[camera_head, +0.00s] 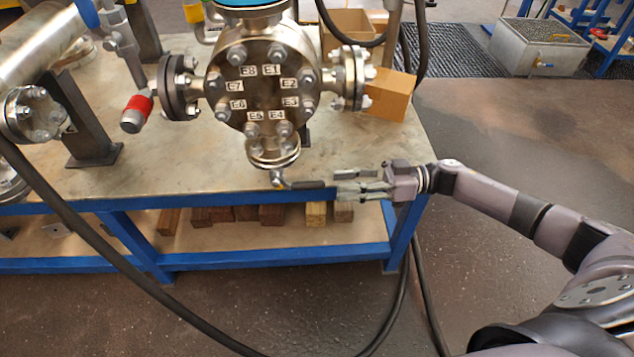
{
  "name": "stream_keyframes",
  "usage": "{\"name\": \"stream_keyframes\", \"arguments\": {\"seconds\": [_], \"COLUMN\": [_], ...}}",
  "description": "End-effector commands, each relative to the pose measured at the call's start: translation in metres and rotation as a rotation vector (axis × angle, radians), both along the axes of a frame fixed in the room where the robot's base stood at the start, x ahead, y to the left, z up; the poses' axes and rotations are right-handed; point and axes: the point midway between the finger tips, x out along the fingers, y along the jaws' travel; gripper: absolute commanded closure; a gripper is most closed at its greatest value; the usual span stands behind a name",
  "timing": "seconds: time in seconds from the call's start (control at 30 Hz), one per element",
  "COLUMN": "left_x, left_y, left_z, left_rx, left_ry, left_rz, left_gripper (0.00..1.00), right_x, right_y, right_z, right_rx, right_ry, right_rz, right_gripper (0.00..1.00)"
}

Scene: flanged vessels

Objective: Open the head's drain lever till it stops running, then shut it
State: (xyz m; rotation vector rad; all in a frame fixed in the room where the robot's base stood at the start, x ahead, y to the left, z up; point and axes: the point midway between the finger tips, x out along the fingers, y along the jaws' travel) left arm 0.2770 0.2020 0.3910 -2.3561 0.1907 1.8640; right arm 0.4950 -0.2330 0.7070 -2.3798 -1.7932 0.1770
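The metal head (262,85) has a round bolted flange face with tags E1 to E8 and stands over the workbench. A small drain valve (278,178) hangs below its bottom flange (273,150). The dark drain lever (306,184) points right from the valve, about level. I cannot make out any stream under the valve. My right gripper (338,182) comes in from the right at the bench's front edge. Its fingers point left, apart, with their tips just right of the lever's end. It appears open and empty. My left gripper is not in view.
The workbench (350,150) has a blue frame and a lower shelf with wooden blocks (272,215). A cardboard box (390,95) stands right of the head. A red-handled fitting (138,108) is at left. A black hose (90,235) crosses the front.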

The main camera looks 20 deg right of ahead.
Motion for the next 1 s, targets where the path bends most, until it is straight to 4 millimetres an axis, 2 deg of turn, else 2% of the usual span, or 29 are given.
{"name": "stream_keyframes", "arguments": {"seconds": [0.03,0.2,0.4,0.77,1.0], "left_x": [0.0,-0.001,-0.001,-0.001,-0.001], "left_y": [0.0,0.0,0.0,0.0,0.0], "left_z": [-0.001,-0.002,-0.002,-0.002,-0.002], "left_rx": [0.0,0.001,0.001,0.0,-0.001], "left_ry": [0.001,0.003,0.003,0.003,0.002], "left_rz": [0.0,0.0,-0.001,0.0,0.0], "left_gripper": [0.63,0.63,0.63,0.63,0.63], "right_x": [0.003,0.012,0.017,0.018,0.018], "right_y": [0.012,0.041,0.06,0.064,0.064], "right_z": [0.002,0.001,0.0,0.0,0.0], "right_rx": [0.004,0.003,0.001,0.0,0.0], "right_ry": [-0.002,-0.002,0.0,0.0,0.0], "right_rz": [0.002,0.001,0.0,-0.001,-0.001], "right_gripper": [0.63,0.63,0.63,0.64,0.8]}}
